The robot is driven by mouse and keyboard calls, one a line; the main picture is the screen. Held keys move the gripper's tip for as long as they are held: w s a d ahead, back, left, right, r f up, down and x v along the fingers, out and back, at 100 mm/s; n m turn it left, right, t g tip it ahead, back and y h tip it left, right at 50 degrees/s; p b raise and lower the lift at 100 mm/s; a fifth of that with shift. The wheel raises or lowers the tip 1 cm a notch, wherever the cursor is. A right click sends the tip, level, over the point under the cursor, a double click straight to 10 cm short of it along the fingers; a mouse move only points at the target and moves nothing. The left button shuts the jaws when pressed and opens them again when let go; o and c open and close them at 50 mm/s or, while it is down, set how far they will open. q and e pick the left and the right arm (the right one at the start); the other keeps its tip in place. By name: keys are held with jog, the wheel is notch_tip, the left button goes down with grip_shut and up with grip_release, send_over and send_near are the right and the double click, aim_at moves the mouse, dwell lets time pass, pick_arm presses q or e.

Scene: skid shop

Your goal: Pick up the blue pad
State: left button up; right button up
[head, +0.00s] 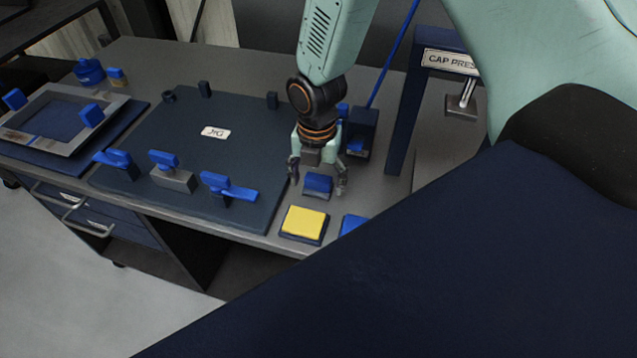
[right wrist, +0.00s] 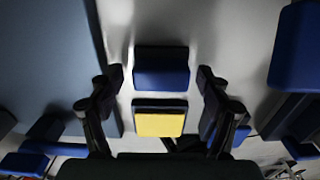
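A blue pad (head: 317,185) lies on the grey bench top, just behind a yellow pad (head: 304,223) on a dark base. My right gripper (head: 317,180) points down over the blue pad, with one finger to each side of it. In the right wrist view the blue pad (right wrist: 161,68) shows ahead, centred between the spread fingers (right wrist: 160,95), with visible gaps on both sides. The gripper is open and empty. The yellow pad shows there too (right wrist: 158,124). A second blue piece (head: 352,224) beside the yellow pad is partly hidden. My left gripper is out of view.
A dark jig plate (head: 215,150) with several blue-handled clamps lies left of the gripper. A blue box-like post (head: 361,135) stands close behind on the right. The cap press (head: 405,110) is farther right. A framed tray (head: 60,120) sits at the far left.

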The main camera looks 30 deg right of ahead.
aim_at(319, 178)
jog(key=shift+d, duration=0.25)
jog(key=c, duration=0.3)
jog(key=shift+w+a+f, duration=0.1)
jog(key=shift+a, duration=0.05)
jog(key=shift+c, duration=1.4)
jog(key=c, duration=0.3)
jog(key=shift+c, duration=0.6)
notch_tip(319, 178, up, 9)
jog(key=shift+p, duration=0.85)
jog(key=shift+r, duration=0.55)
